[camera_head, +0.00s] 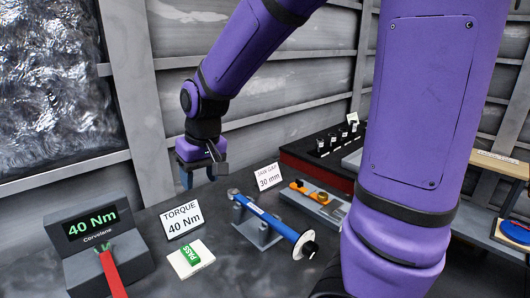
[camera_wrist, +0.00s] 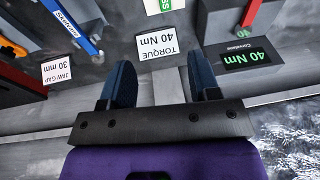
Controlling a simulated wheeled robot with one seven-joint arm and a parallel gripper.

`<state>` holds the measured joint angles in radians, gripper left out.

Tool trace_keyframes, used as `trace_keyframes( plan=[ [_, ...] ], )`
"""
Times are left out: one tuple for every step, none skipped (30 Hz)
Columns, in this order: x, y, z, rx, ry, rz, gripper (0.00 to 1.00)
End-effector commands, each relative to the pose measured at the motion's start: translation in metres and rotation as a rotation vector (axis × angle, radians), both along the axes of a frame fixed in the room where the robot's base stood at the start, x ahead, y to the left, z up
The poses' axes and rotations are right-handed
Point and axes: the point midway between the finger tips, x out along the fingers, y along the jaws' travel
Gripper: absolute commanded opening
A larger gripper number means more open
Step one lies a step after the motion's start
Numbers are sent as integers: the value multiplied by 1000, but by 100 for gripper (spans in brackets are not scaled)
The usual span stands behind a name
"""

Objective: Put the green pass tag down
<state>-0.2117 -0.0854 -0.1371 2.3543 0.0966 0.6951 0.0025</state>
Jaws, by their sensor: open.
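The green pass tag (camera_head: 192,255) lies on a small white block (camera_head: 178,263) on the grey bench, in front of the "TORQUE 40 Nm" card (camera_head: 181,221). In the wrist view only part of the green tag (camera_wrist: 165,4) shows, at the top edge. My gripper (camera_head: 198,175) is above the back of the bench, behind the torque card and apart from the tag. In the wrist view its two blue fingers (camera_wrist: 162,80) are spread, with nothing between them.
A torque tester (camera_head: 95,245) reading 40 Nm, with a red-handled tool (camera_head: 112,272), stands at left. A blue torque wrench (camera_head: 265,214) rests on a grey stand right of the tag.

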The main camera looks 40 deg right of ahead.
Motion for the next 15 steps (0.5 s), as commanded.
trace_keyframes(
  plan=[
    [-11,-4,15,4,-27,-1,56],
    [-18,-6,22,5,-39,-1,56],
    [-27,-9,31,5,-54,-2,56],
    [-34,-11,37,5,-66,-1,56],
    [-41,-13,43,5,-79,-1,56],
    [-51,-15,51,3,-95,-1,56],
    [-58,-17,56,1,-106,-1,56],
    [-65,-19,62,-2,-120,-2,56],
    [-75,-21,68,-5,-136,-3,56],
    [-83,-23,73,-8,-147,-3,56],
    [-91,-24,77,-12,-160,-4,56],
    [-101,-26,83,-18,-177,-7,56],
    [-109,-28,86,-22,-188,-7,56],
    [-116,-29,90,-28,-200,-8,56],
    [-126,-31,93,-35,-216,-10,56]
  ],
)
